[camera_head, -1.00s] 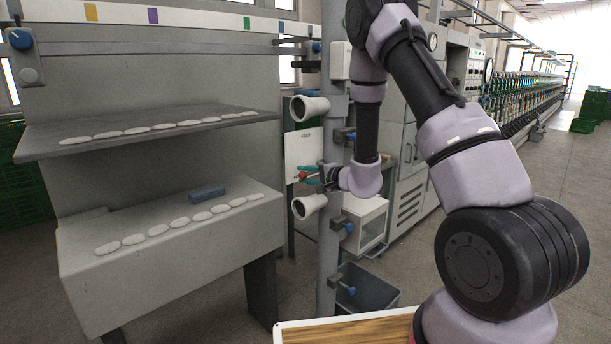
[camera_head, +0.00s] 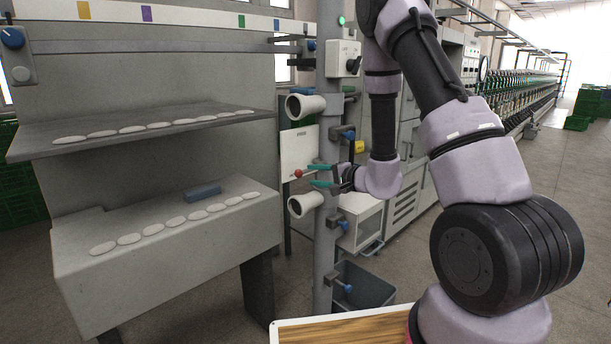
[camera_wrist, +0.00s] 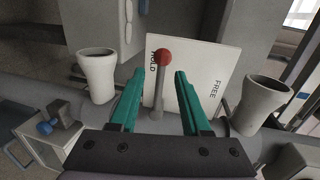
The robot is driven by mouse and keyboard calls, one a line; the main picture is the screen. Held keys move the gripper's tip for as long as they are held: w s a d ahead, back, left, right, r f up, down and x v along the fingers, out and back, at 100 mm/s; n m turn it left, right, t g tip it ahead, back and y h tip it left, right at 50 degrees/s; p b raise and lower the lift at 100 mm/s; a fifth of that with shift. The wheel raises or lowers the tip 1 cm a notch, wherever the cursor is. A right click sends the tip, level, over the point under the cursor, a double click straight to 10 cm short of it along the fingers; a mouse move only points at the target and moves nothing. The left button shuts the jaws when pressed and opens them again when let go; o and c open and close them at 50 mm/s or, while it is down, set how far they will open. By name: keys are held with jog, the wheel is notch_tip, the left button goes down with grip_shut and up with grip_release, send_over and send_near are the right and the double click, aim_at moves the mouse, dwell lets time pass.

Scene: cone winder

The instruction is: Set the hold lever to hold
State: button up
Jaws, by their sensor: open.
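The hold lever is a grey rod with a red ball knob (camera_wrist: 163,58), in front of a white plate (camera_wrist: 205,65) lettered HOLD and FREE. In the wrist view the knob appears beside the word HOLD, away from FREE. In the head view the red knob (camera_head: 298,174) shows at the lower part of the plate (camera_head: 299,150). My gripper (camera_head: 318,176) is open just right of the knob there. In the wrist view its teal fingers (camera_wrist: 160,82) lie on either side of the lever with gaps; I see no contact. The lever's base is partly hidden.
White cone-shaped holders sit above (camera_head: 305,106) and below (camera_head: 305,205) the plate on a grey post (camera_head: 327,255). A switch box (camera_head: 343,58) is higher up. Shelves with white discs (camera_head: 155,125) stand left; a grey bin (camera_head: 363,287) is below.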

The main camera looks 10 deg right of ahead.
jog(key=shift+v, duration=2.1)
jog(key=shift+a+r, duration=0.1)
jog(key=s+a+r+n+g+y, duration=0.25)
jog(key=s+a+r+g, duration=0.2)
jog(key=s+r, duration=0.35)
jog(key=s+a+r+n+g+y, duration=0.1)
jog(key=s+a+r+n+g, duration=0.3)
jog(key=s+r, duration=0.4)
jog(key=s+d+r+t+h, duration=0.1)
jog(key=s+d+r+h, duration=0.3)
jog(key=d, duration=0.3)
jog(key=s+d+r+t+h, duration=0.2)
jog(key=s+d+r+h, duration=0.1)
jog(key=s+d+h, duration=0.3)
jog(key=shift+s+d+r+h, duration=0.2)
jog(key=shift+d+r+h, duration=0.35)
jog(key=shift+d, duration=0.55)
jog(key=shift+f, duration=0.2)
